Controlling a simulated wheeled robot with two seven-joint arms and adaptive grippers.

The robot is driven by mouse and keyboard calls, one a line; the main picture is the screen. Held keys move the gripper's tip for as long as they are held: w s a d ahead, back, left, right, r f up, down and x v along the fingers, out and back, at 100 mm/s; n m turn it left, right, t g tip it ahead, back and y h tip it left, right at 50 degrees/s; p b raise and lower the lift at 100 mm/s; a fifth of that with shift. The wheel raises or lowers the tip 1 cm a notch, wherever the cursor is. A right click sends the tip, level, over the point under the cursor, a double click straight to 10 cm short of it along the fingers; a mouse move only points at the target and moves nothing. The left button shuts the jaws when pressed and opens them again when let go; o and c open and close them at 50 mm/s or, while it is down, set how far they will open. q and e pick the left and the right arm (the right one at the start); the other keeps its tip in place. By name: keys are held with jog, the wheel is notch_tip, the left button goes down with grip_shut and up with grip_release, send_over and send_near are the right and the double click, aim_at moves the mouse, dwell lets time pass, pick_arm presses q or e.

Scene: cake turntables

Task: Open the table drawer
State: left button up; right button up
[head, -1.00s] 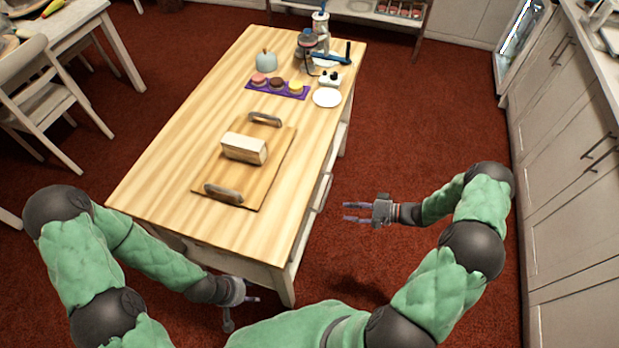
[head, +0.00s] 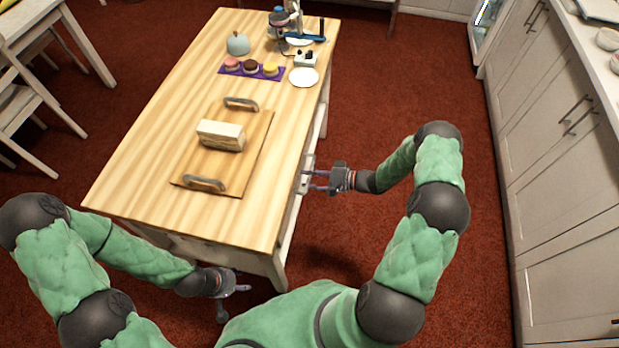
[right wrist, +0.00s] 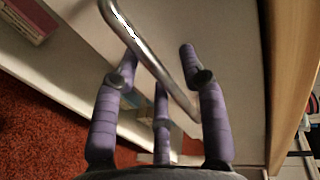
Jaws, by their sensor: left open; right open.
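The wooden-topped table (head: 160,140) stands in front of me. Its drawer handle (head: 308,172) is on the right side, and my right gripper (head: 308,180) is right at it. In the right wrist view the handle is a curved metal bar (right wrist: 150,50) on the pale drawer front (right wrist: 230,50). The bar runs between the open purple-wrapped fingers of the right gripper (right wrist: 160,75); I cannot tell whether they touch it. The drawer looks shut. My left gripper (head: 245,282) is open and empty, low by the table's front end.
On the table are a board (head: 245,172) with a block (head: 220,135) on it, a purple tray of pastries (head: 225,72), a white plate (head: 304,78) and a mixer (head: 282,22). Cabinets (head: 545,180) line the right. Red floor lies free between.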

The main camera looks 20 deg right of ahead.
jog(key=shift+w+a, duration=0.1)
jog(key=shift+a, duration=0.05)
grip_shut()
